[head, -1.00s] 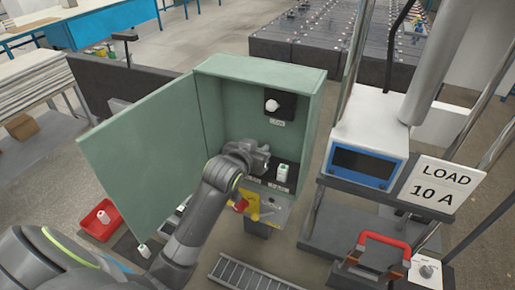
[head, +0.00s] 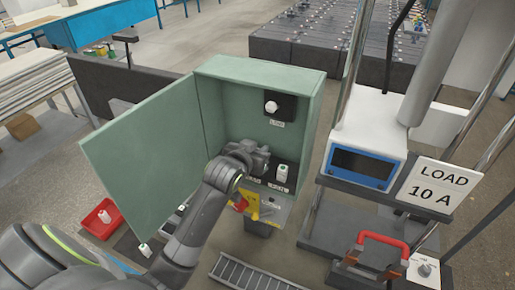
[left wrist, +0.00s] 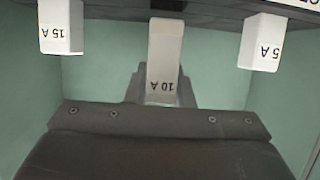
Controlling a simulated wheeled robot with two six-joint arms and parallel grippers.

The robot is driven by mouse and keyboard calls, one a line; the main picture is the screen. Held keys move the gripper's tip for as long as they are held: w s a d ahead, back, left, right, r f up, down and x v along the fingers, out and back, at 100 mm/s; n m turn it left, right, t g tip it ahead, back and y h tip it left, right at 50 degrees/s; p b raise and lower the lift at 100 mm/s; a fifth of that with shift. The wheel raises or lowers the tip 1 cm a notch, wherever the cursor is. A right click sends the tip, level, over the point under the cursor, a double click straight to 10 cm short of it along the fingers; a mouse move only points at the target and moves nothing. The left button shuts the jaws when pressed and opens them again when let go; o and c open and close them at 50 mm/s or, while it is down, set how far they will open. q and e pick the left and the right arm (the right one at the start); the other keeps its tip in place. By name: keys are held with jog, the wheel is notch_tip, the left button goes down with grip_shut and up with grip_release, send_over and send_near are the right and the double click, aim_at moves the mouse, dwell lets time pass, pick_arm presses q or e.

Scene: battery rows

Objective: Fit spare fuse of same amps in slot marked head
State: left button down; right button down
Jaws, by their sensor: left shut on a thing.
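The green cabinet (head: 262,68) stands open, with a row of fuses low inside it. In the left wrist view the printing is upside down: a white 10 A fuse (left wrist: 164,58) is in the middle, a 15 A fuse (left wrist: 61,27) at the left and a 5 A fuse (left wrist: 262,42) at the right. My left gripper (head: 262,160) reaches into the cabinet and is shut on the 10 A fuse; its fingers (left wrist: 163,90) are partly hidden behind the fuse. One white fuse (head: 281,174) shows right of the gripper. My arm hides part of the row. My right gripper is out of view.
The cabinet door (head: 140,160) hangs open at the left. A red tray (head: 94,228) with a white piece stands left. The LOAD 10 A sign (head: 435,187) is beside the white meter box (head: 368,135). A red-handled box (head: 370,262) is at the front right.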

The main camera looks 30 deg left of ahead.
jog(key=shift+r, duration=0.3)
pick_arm(q)
jog(key=shift+f+b, duration=0.45)
jog(key=shift+f, duration=1.2)
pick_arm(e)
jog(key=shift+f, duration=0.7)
pick_arm(q)
jog(key=c, duration=1.2)
grip_release()
jog(key=shift+o, duration=0.2)
